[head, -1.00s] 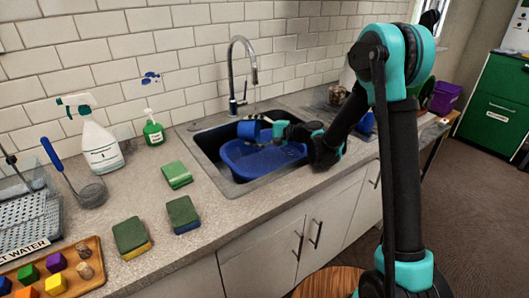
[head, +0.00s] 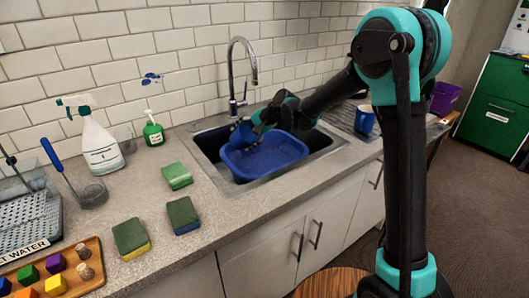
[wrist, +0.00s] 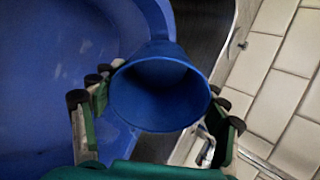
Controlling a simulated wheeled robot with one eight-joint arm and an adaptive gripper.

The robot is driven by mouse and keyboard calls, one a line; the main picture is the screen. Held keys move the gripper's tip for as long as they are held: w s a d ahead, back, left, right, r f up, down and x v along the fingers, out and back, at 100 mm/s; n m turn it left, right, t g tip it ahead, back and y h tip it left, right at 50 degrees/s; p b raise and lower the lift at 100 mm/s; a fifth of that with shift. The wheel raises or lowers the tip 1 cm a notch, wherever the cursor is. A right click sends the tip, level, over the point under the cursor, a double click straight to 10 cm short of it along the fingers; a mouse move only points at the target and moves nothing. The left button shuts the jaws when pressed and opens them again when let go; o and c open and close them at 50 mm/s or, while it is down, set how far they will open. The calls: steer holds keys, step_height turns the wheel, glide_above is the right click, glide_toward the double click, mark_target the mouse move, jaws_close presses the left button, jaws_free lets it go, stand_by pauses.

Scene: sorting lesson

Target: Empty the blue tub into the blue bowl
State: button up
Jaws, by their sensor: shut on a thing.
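The blue tub (head: 242,134) is in my gripper (head: 256,123), above the left-back part of the blue bowl (head: 268,158). The bowl is a wide oval basin in the sink. The tub looks tilted in the head view. In the wrist view my gripper's green-padded fingers (wrist: 158,100) stand on both sides of the tub (wrist: 155,115), and its round mouth faces the camera. I see no loose contents inside the tub. The bowl (wrist: 60,90) fills the left of the wrist view. The part of the bowl I can see looks bare.
The faucet (head: 240,75) rises just behind my gripper. A blue mug (head: 365,121) stands right of the sink. Sponges (head: 183,214), a soap bottle (head: 153,130), a spray bottle (head: 100,145) and a wooden tray of blocks (head: 88,265) are on the counter to the left.

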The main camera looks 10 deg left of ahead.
steer(key=shift+a+r+h, duration=0.45)
steer(key=shift+a+h, duration=0.05)
steer(key=shift+h, duration=0.6)
steer(key=a+h, duration=0.1)
steer(key=a+r+h, duration=0.1)
steer(key=shift+a+r+h, duration=0.1)
steer(key=shift+a+h, duration=0.15)
steer(key=shift+h, duration=0.15)
steer(key=shift+a+f+h, duration=0.45)
steer(key=shift+a+h, duration=0.3)
steer(key=shift+h, duration=0.35)
steer(key=shift+a+r+n+h, duration=0.3)
steer(key=shift+a+h, duration=0.2)
steer(key=shift+h, duration=0.5)
